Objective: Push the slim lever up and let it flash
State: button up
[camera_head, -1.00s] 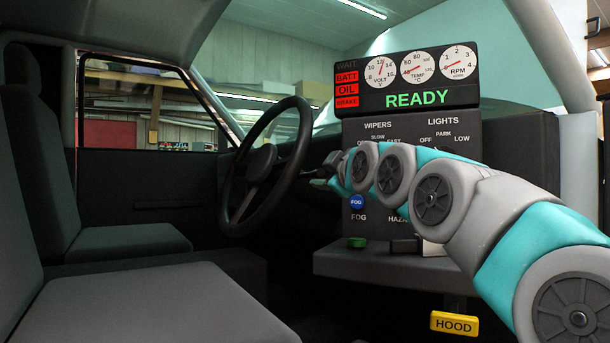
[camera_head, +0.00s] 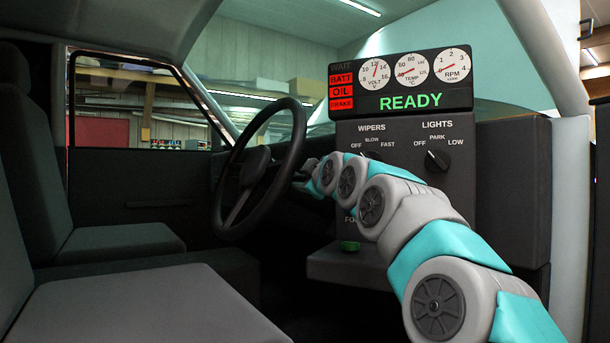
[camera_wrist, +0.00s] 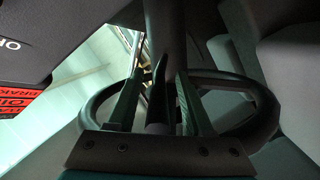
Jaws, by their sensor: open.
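My gripper shows in the wrist view (camera_wrist: 158,78) with its two fingers apart. A dark bar (camera_wrist: 165,25) runs down from the top of that view to between or behind the fingers; I cannot tell for sure whether it is the slim lever or whether the fingers touch it. In the head view my gripper (camera_head: 300,178) is small and dark, just right of the steering wheel (camera_head: 222,190). The lever cannot be made out there. The steering wheel's dark rim (camera_wrist: 262,112) also shows beyond the fingers in the wrist view.
The dash panel (camera_head: 410,130) behind my arm carries a wiper knob, a lights knob (camera_head: 437,161) and a lit READY display (camera_head: 410,102). A green button (camera_head: 350,246) sits low on the console. Seats (camera_head: 140,310) fill the left. My arm covers part of the panel.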

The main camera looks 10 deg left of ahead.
grip_shut()
dwell(0.5)
dwell(1.0)
